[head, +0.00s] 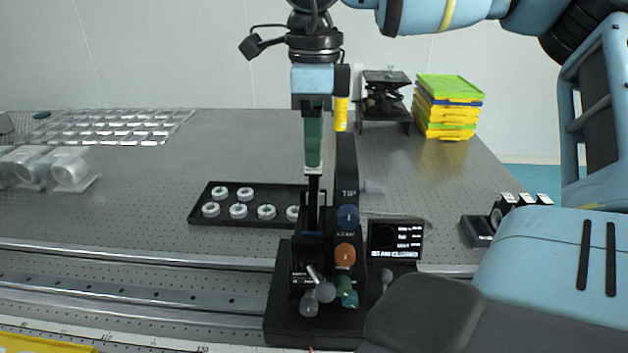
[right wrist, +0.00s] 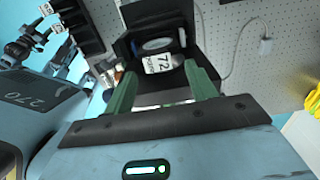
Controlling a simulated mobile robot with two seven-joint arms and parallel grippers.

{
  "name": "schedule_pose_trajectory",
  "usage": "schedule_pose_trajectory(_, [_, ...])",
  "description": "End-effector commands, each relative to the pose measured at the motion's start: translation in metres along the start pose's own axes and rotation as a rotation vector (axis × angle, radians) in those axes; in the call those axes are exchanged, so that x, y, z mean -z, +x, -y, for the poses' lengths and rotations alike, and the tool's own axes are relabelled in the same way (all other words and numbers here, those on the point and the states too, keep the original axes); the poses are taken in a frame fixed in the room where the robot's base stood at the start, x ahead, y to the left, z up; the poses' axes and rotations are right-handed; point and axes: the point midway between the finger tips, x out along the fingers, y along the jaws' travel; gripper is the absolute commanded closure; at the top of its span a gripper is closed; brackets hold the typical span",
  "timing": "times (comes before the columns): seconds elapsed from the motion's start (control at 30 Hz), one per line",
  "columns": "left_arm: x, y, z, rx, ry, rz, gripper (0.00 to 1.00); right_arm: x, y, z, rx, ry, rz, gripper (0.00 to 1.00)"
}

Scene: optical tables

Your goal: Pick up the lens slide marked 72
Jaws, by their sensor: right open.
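The lens slide marked 72 (right wrist: 158,63) shows its white label in the right wrist view, in front of a round lens in a black holder (right wrist: 120,48). My right gripper (right wrist: 161,76) has its two green fingers apart, one on each side of the label. I cannot tell whether they touch the slide. In the head view my right gripper (head: 314,160) points straight down over the black device with coloured knobs (head: 345,256). A small pale edge shows just under the fingers there, and the number cannot be read. My left gripper is not in view.
A small display (head: 396,238) stands right of the device. A black tray of white rings (head: 200,216) lies to the left. A rack with several white-topped slides (head: 477,232) is at the right. Stacked yellow and green trays (head: 447,108) stand behind.

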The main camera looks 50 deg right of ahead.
Motion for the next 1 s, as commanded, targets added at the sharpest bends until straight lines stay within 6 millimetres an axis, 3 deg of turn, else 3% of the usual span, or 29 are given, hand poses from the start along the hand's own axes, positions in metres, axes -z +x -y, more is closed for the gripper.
schedule_pose_trajectory(0.17, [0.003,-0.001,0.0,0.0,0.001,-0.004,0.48,0.0,0.008,-0.001,-0.002,-0.002,-0.001,0.44])
schedule_pose_trajectory(0.5, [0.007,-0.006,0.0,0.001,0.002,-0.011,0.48,-0.001,0.049,-0.003,0.0,0.0,0.002,0.44])
schedule_pose_trajectory(0.77, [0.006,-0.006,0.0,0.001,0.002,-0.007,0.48,-0.002,0.051,-0.003,0.002,0.0,0.003,0.44])
schedule_pose_trajectory(1.0, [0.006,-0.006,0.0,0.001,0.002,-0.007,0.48,-0.002,0.051,-0.003,0.002,0.0,0.003,0.74])
